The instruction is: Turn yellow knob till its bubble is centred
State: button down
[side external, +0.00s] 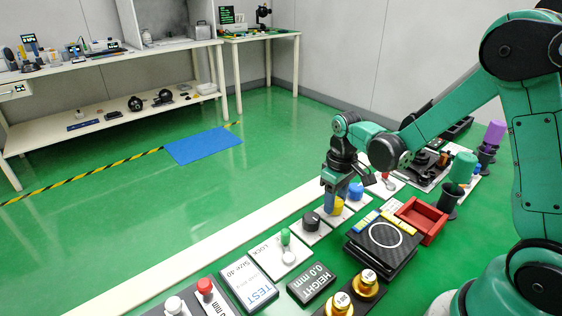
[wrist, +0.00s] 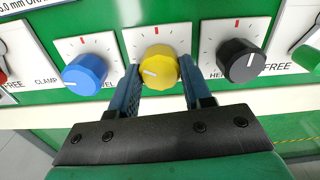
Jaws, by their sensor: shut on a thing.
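The yellow knob (wrist: 160,67) sits on a white plate in the middle of the wrist view, with a red mark above it on the plate. Its white pointer line lies toward the left, away from the red mark. My gripper (wrist: 160,80) is shut on the yellow knob, one blue-grey finger on each side. In the side external view my gripper (side external: 334,201) reaches down over the yellow knob (side external: 339,207) and partly hides it. I cannot make out a bubble in either view.
A blue knob (wrist: 86,72) is close on the left and a black knob (wrist: 240,60) close on the right. The side external view shows a green-handled LOCK lever (side external: 286,238), a black scale-like block (side external: 383,240) and a red tray (side external: 421,220) nearby.

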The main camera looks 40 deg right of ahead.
jog(key=shift+n, duration=1.7)
jog(key=shift+c, duration=1.8)
grip_release()
jog(key=shift+r, duration=0.15)
jog(key=shift+r, duration=2.7)
jog(key=s+a+r+m+t, duration=0.4)
jog(key=s+a+r+t, duration=0.1)
jog(key=a+r+t, duration=0.1)
jog(key=shift+s+a+r+t, duration=0.2)
jog(key=shift+a+t, duration=0.05)
jog(key=shift+t, duration=0.35)
